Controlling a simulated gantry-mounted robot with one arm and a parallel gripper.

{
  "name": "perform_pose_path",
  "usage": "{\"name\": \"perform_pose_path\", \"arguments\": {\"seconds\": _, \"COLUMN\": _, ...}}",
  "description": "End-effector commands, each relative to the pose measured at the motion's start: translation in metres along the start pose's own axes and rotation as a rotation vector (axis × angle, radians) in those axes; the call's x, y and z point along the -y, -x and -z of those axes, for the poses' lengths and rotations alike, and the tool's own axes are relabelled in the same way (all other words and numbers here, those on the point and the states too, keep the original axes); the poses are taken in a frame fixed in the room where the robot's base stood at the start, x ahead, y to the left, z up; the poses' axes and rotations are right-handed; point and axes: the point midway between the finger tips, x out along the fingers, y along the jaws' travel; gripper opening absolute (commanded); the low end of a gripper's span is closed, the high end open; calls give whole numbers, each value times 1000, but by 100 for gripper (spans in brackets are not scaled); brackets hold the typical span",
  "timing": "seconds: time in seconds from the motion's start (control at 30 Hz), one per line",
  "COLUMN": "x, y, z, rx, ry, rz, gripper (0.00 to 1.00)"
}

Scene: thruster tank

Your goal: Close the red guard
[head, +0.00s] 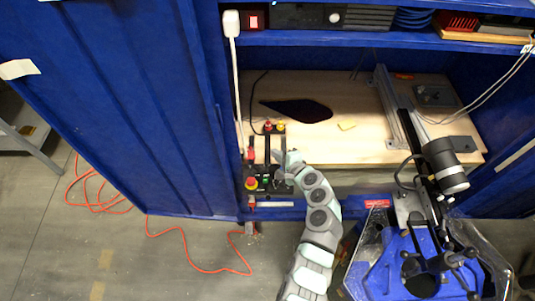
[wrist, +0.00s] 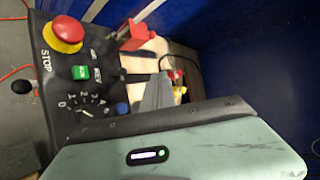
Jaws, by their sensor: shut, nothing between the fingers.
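The control panel (head: 270,186) stands at the cabinet's front left edge. In the wrist view its dark face (wrist: 62,92) carries a red-and-yellow stop button (wrist: 68,32), a green button, a dial and a blue knob. A red block, seemingly the red guard (wrist: 137,38), sits at the panel's far edge beside a grey metal bar; I cannot tell its hinge angle. It seems to be the small red part in the head view (head: 251,154). My gripper (head: 282,172) is shut and empty over the panel's right side. Its grey fingers (wrist: 158,92) show below the guard, apart from it.
A wooden board (head: 360,135) inside the blue cabinet holds a dark flat piece and a metal rail (head: 390,105). A white cable (head: 236,80) runs down the left post. An orange cord (head: 195,262) lies on the floor. A blue machine (head: 420,265) stands at lower right.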

Motion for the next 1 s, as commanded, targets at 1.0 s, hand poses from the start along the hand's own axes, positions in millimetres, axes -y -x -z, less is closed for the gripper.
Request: {"name": "perform_pose_path", "arguments": {"seconds": 1.0, "x": 1, "y": -89, "z": -9, "rx": -2, "ry": 4, "rz": -1, "gripper": 0}}
